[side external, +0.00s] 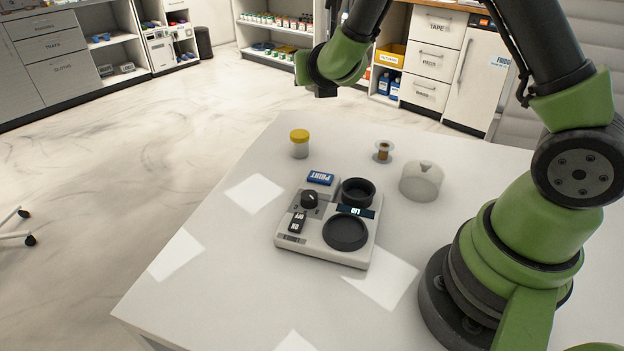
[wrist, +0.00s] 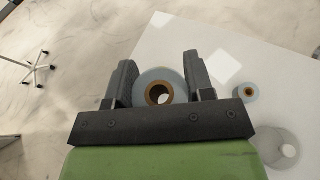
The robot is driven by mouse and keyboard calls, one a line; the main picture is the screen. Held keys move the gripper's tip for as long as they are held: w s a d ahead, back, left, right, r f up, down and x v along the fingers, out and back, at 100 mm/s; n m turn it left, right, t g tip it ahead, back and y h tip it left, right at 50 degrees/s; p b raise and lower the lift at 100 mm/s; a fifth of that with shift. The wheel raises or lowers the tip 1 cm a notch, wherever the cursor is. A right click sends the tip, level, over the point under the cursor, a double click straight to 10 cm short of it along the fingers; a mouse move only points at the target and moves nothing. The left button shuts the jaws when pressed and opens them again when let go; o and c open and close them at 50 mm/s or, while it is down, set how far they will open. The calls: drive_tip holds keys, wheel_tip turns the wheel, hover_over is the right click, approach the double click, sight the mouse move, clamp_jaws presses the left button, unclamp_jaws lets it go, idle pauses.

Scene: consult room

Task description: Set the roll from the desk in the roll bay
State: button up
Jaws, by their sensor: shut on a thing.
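My gripper (wrist: 160,85) is shut on a pale roll (wrist: 145,80) with a brown core, which sits between its two fingers in the wrist view. In the side view, part of my wrist shows at the top, above the far side of the desk; the held roll cannot be made out there. A grey label device (side external: 290,240) sits on the desk (side external: 225,255). It has a raised dark ring (side external: 357,191) at its back right and a dark round disc (side external: 345,232) at its front right. Which one is the roll bay I cannot tell. The device is not seen in the wrist view.
A small brown-cored spool (side external: 383,151) stands on the desk; it also shows in the wrist view (wrist: 248,92). A translucent dome (side external: 421,182) stands right of the device. A yellow-lidded jar (side external: 299,144) stands behind it. The desk's left front is clear.

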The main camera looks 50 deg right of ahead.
drive_tip(key=s+a+r+n+t+y, duration=0.2)
drive_tip(key=s+a+r+n+y, duration=0.2)
drive_tip(key=s+a+r, duration=0.2)
drive_tip(key=s+a, duration=0.2)
drive_tip(key=a, duration=0.1)
drive_tip(key=shift+a+r, duration=0.3)
drive_tip(key=shift+r, duration=0.1)
